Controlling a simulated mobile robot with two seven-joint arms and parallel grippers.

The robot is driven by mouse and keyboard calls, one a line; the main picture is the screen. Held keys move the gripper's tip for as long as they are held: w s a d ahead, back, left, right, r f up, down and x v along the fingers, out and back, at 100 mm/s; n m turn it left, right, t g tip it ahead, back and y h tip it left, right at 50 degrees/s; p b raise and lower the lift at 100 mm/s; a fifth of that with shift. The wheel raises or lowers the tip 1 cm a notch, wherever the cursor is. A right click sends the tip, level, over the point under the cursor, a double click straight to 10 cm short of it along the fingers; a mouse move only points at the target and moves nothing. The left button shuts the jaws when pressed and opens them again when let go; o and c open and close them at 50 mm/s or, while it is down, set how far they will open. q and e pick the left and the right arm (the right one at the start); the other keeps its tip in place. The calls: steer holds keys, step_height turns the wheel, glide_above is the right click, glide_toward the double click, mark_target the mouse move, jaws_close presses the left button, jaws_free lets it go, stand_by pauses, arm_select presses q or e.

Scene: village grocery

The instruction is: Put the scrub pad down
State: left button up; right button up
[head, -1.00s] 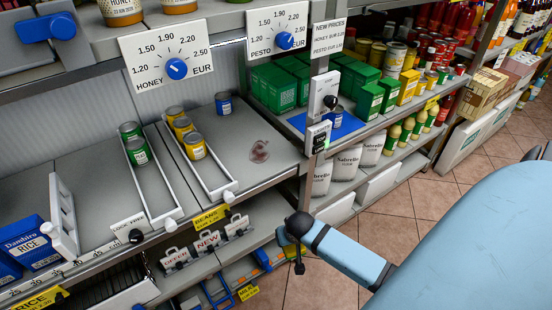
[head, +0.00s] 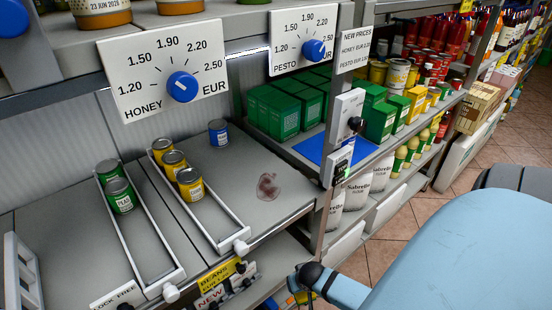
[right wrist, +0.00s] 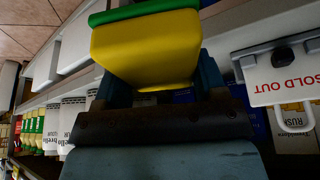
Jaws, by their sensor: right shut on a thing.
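The scrub pad (right wrist: 145,50), a yellow block with a green layer on its top edge, shows in the right wrist view. My right gripper (right wrist: 152,88) is shut on it, with a dark blue jaw on either side. The pad is held in front of the shelving and hides part of it. In the head view my light blue right arm fills the lower right, but the pad and gripper do not show there. A brownish stain (head: 268,187) marks the grey shelf (head: 225,165) in the head view. My left gripper is in neither current view.
Green and yellow cans (head: 122,194) stand in white-railed lanes, and a blue can (head: 218,132) stands behind. A blue mat (head: 322,148) lies beside green boxes (head: 283,113). A post with a switch (head: 345,125) separates the bays. A "SOLD OUT" sign (right wrist: 288,80) hangs right of the pad.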

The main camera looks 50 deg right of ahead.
steer(key=b, duration=0.4)
glide_above(282, 246)
steer(key=s+a, duration=0.1)
steer(key=s, duration=0.1)
steer(key=shift+s, duration=0.1)
steer(key=shift+w+d, duration=0.1)
steer(key=shift+w, duration=0.1)
steer(key=b+x, duration=0.2)
steer(key=x, duration=0.1)
steer(key=shift+s+f, duration=0.15)
steer(key=shift+f, duration=0.15)
arm_select(q)
steer(key=d+r+t, duration=0.1)
steer(key=w+d+r+t+h, duration=0.1)
steer(key=w+d+r+h, duration=0.1)
steer(key=r, duration=0.1)
steer(key=shift+t, duration=0.4)
arm_select(e)
steer(key=o, duration=0.9)
steer(key=shift+f, duration=0.15)
